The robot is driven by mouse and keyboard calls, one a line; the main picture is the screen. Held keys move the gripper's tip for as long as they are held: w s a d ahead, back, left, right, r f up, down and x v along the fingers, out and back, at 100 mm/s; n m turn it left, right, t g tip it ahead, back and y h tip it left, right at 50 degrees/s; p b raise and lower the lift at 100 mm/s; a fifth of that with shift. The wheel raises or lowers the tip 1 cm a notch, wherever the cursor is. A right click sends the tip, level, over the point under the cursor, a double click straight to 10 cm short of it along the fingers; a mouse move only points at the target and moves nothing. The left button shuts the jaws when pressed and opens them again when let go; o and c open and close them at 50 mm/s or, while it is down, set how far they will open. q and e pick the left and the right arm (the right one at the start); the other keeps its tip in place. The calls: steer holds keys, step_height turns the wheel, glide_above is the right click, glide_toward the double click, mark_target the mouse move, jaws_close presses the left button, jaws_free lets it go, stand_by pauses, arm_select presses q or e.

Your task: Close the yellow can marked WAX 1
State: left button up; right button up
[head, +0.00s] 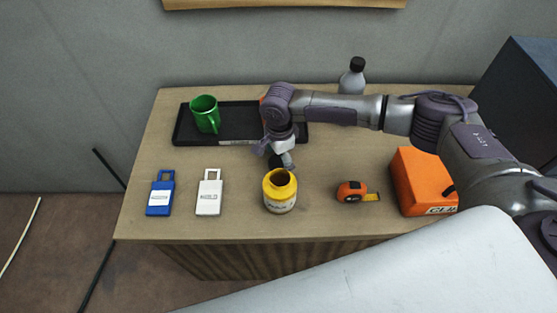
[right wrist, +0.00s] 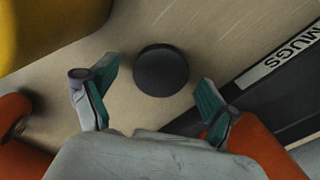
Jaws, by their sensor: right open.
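The yellow can (head: 280,191) stands upright and open near the front middle of the table, its dark inside showing and a pale label on its front. Part of the can shows at the top left of the right wrist view (right wrist: 45,30). A round black lid (right wrist: 161,70) lies flat on the table behind the can. My right gripper (head: 282,160) points down just behind the can. In the right wrist view, its two green-padded fingers (right wrist: 155,84) are spread on either side of the lid, with nothing gripped. My left gripper is out of view.
A black tray (head: 183,130) labelled MUGS holds a green mug (head: 205,114). Blue (head: 160,196) and white (head: 209,197) tags lie at left. An orange tape measure (head: 351,191) and orange box (head: 423,180) sit at right. A grey bottle (head: 352,77) stands behind my arm.

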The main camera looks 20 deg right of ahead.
mark_target(279, 161)
steer(key=c, duration=0.8)
steer(key=shift+r, duration=0.1)
steer(key=shift+r, duration=0.45)
step_height(279, 161, up, 2)
steer(key=shift+r+b, duration=0.25)
steer(key=shift+b, duration=0.2)
steer(key=s+d+r+b, duration=0.1)
steer(key=s+d+r, duration=0.4)
steer(key=s, duration=0.5)
step_height(279, 161, up, 2)
steer(key=shift+s+d+r, duration=0.2)
steer(key=shift+r, duration=0.05)
